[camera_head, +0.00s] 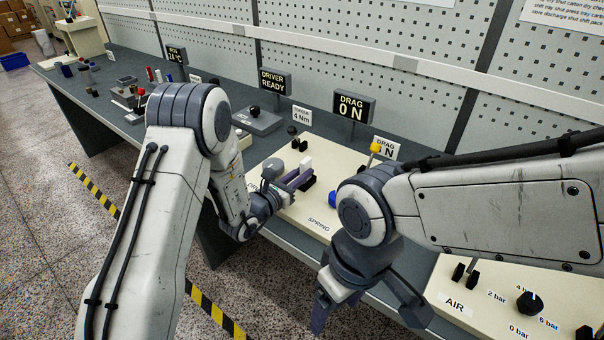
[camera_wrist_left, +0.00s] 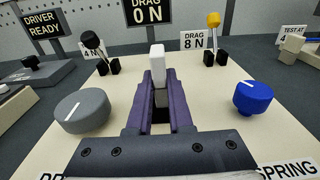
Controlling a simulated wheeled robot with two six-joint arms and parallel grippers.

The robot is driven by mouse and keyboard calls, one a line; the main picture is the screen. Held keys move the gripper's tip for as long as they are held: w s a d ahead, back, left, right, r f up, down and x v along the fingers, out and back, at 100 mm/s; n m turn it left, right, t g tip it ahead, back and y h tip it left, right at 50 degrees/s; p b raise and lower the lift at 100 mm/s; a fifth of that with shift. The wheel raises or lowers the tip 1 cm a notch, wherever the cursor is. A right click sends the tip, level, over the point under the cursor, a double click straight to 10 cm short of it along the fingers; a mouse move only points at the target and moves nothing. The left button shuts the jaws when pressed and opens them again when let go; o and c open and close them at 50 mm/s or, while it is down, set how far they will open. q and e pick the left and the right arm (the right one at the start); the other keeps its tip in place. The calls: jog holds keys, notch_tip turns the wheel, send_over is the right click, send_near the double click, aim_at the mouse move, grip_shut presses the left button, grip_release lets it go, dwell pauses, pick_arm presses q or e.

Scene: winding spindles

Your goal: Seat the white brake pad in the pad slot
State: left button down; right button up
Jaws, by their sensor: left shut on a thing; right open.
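The white brake pad (camera_wrist_left: 157,62) stands upright between the fingertips of my left gripper (camera_wrist_left: 160,88), which is shut on it. In the head view the pad (camera_head: 306,163) shows as a small white block at the tips of my left gripper (camera_head: 300,176), over the cream panel (camera_head: 318,222). I cannot make out the pad slot; the fingers and pad hide part of the panel. My right gripper (camera_head: 366,312) is open and empty, pointing down near the bench's front edge.
A grey knob (camera_wrist_left: 82,111) and a blue knob (camera_wrist_left: 253,96) flank my left fingers. Behind stand a black-ball lever (camera_wrist_left: 94,42) and a yellow-ball lever (camera_wrist_left: 213,22). A "DRAG 0 N" display (camera_head: 353,106) stands behind. An AIR panel (camera_head: 500,304) lies at right.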

pick_arm(q)
jog(key=shift+f+b, duration=0.95)
jog(key=c, duration=0.7)
grip_release()
jog(key=shift+c, duration=0.2)
jog(key=b+v, duration=0.1)
jog(key=v, duration=0.8)
jog(key=shift+a+b, duration=0.1)
jog(key=shift+b, duration=0.25)
jog(key=shift+s+a+r, duration=0.2)
jog(key=shift+s+a, duration=0.15)
jog(key=shift+s, duration=0.25)
